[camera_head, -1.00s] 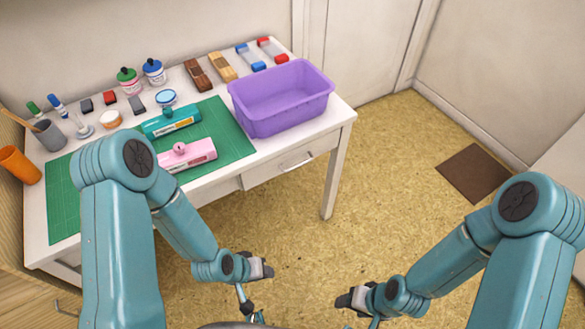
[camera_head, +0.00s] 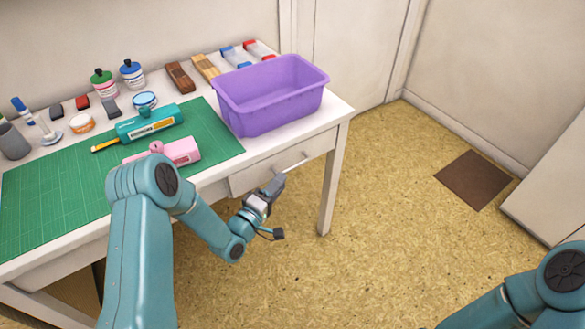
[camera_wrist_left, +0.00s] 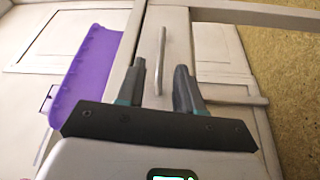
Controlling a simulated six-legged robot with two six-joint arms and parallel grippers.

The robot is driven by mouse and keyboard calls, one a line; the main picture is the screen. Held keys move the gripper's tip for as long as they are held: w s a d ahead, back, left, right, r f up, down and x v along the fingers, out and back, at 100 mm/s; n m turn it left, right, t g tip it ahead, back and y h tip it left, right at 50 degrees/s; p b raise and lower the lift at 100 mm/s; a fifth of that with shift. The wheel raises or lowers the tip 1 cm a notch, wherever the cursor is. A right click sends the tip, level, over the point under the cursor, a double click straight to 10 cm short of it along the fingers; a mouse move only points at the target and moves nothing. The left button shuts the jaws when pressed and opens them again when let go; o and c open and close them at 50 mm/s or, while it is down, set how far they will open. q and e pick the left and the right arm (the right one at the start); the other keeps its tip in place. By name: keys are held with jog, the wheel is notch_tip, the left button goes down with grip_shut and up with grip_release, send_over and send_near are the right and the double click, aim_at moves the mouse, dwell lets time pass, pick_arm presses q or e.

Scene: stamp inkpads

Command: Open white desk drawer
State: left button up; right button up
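The white desk drawer (camera_head: 243,181) is shut in the front of the white desk, below the purple bin. Its thin bar handle (camera_head: 295,163) shows on the drawer front, and also in the left wrist view (camera_wrist_left: 162,48). My left gripper (camera_head: 277,184) is just in front of the handle. In the left wrist view my left gripper (camera_wrist_left: 160,68) is open, its two dark fingers apart with the handle lying between their tips in the picture. I cannot tell whether a finger touches it. Only part of my right arm shows at the lower right; its gripper is out of view.
A purple bin (camera_head: 240,120) stands on the desk's right end. A green cutting mat (camera_head: 50,185) holds a teal roller (camera_head: 150,123) and a pink roller (camera_head: 182,151). A desk leg (camera_head: 332,185) stands right of the drawer. The floor in front is clear.

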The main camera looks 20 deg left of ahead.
aim_at(293, 167)
pick_arm(q)
jog(key=x, duration=0.7)
jog(key=shift+w, duration=0.3)
grip_shut()
